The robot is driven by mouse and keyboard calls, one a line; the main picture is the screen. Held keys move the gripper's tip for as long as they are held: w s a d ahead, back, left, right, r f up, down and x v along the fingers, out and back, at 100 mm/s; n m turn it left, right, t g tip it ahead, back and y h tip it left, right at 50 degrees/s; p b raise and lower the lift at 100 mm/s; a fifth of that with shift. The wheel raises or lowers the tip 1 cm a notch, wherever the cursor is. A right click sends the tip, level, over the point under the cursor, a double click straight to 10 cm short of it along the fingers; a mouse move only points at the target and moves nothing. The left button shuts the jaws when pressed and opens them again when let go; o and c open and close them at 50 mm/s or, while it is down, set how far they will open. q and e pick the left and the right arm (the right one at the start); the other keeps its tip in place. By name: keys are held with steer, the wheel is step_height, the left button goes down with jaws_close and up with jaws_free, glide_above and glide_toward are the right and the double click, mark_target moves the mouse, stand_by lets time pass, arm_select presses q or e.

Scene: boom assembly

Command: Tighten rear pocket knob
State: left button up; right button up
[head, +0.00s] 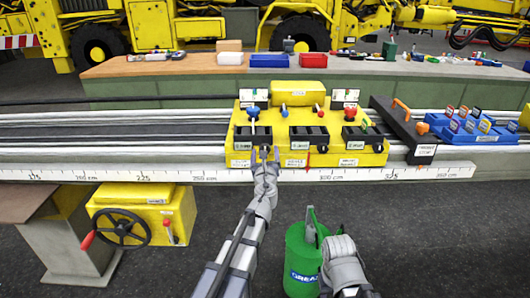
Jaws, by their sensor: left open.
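A yellow fixture (374,159) lies across the rail in the middle of the head view. It has three black pockets; the left one (243,135), middle one (299,134) and right one (353,135) each have a small dark knob at the front right. Their labels are too small to read surely. My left gripper (265,153) is open at the left pocket's knob (266,147); its fingers partly hide the knob, and contact cannot be told. My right gripper (338,245) is low, beside a green grease can (302,262); its fingers cannot be made out.
A long white ruler (150,176) runs along the rail's front. A yellow box with a handwheel (122,228) is at lower left. A workbench (180,67) stands behind.

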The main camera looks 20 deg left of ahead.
arm_select(q)
steer(key=v, duration=0.6)
steer(key=shift+s, duration=0.35)
